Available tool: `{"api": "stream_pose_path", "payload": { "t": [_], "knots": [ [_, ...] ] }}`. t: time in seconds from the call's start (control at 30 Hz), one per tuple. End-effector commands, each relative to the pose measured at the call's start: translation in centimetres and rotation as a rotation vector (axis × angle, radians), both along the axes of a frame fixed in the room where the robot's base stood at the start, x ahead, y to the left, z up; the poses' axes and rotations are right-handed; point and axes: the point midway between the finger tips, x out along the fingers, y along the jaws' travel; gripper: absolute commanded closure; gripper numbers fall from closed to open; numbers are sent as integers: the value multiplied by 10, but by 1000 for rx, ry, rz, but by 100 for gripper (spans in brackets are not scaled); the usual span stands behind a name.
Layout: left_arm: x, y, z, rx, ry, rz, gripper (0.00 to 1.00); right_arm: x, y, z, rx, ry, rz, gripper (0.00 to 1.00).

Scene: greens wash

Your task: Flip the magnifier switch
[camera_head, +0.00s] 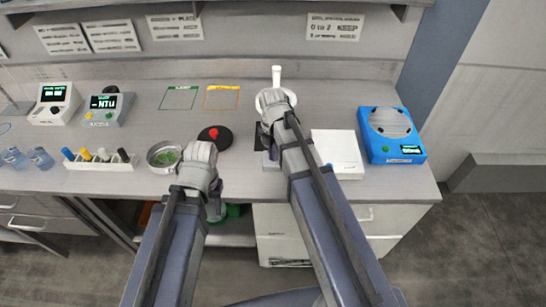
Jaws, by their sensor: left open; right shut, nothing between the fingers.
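A white upright piece (276,75), which looks like part of the magnifier, rises just beyond my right gripper (270,98). A dark base (258,141) shows beside my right forearm; I cannot tell if it belongs to the magnifier. The switch itself cannot be made out, and my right arm covers much of this spot. My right gripper is shut and empty, over the bench; whether it touches the white piece is unclear.
A metal bowl of greens (164,157) and a black disc with a red knob (214,136) stand near my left gripper. A white box (338,150) and blue device (391,134) stand right. Meters (105,108), a bottle rack (99,161) and glass jars (40,157) are left.

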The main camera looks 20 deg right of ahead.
Motion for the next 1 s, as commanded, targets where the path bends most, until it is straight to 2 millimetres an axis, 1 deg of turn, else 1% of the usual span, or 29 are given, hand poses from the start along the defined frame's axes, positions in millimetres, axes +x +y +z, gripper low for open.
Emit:
{"api": "stream_pose_path", "payload": {
  "t": [0.07, 0.27, 1.0],
  "knots": [
    [0, 0, -2, 0, 0, 0, 50, 0, 0, -2, -1, -1, 0, 100],
    [0, 0, 3, 0, 0, 0, 50, 0, 0, 2, -1, -1, 0, 100],
    [0, 0, 58, 0, 0, -2, 50, 0, 0, 58, 0, 0, 0, 100]
  ]
}}
